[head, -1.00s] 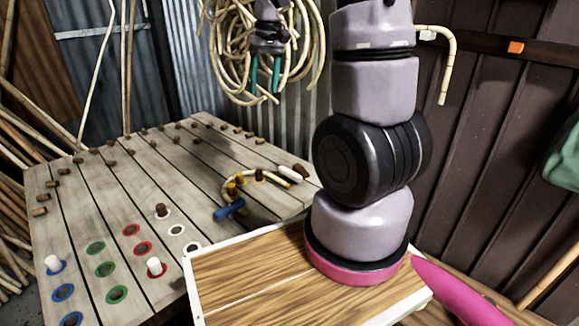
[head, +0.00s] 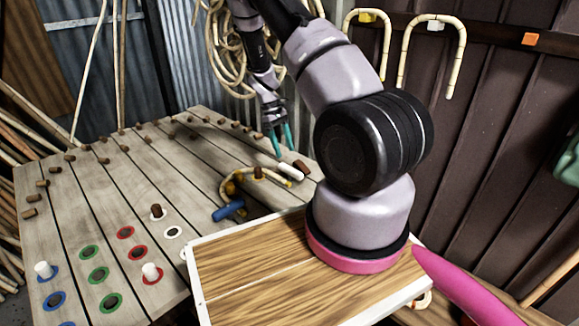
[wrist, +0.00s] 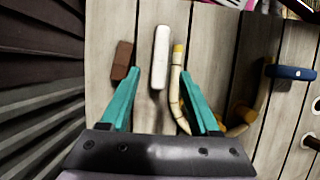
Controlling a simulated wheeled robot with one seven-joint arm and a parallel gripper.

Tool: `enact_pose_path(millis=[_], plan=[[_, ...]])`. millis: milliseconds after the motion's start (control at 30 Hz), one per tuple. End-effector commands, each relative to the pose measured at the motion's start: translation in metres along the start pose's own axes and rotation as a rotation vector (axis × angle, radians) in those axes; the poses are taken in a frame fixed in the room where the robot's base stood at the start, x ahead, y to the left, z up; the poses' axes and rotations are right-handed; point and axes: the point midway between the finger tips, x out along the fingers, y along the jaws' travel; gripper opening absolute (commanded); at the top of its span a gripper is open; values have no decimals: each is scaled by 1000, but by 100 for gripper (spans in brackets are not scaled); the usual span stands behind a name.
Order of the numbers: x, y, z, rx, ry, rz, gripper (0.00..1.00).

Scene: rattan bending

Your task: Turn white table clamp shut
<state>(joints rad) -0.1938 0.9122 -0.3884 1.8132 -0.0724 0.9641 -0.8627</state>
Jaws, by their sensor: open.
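The white table clamp (head: 290,171) is a short white handle at the table's right edge. In the wrist view the white clamp (wrist: 160,57) points away from me, between and just beyond my fingertips. My gripper (head: 283,150) has teal fingers and hangs above the clamp, pointing down. In the wrist view my gripper (wrist: 161,74) is open and empty, with fingers to either side of the clamp's line. A bent rattan cane (head: 228,187) with a yellow-banded end (wrist: 178,55) lies right beside the clamp.
A brown block (wrist: 123,60) sits left of the clamp in the wrist view. A blue clamp handle (head: 229,210) stands near the cane's other end. Several pegs and coloured holes cover the plank table (head: 70,220). A rattan coil (head: 225,50) hangs behind.

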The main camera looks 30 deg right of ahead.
Motion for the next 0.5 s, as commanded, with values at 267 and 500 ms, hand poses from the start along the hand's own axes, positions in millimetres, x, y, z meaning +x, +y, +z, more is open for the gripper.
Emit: enact_pose_path(millis=[267,500], plan=[[52,0,1,2,-2,-1,62],[72,0,0,1,0,0,62]])
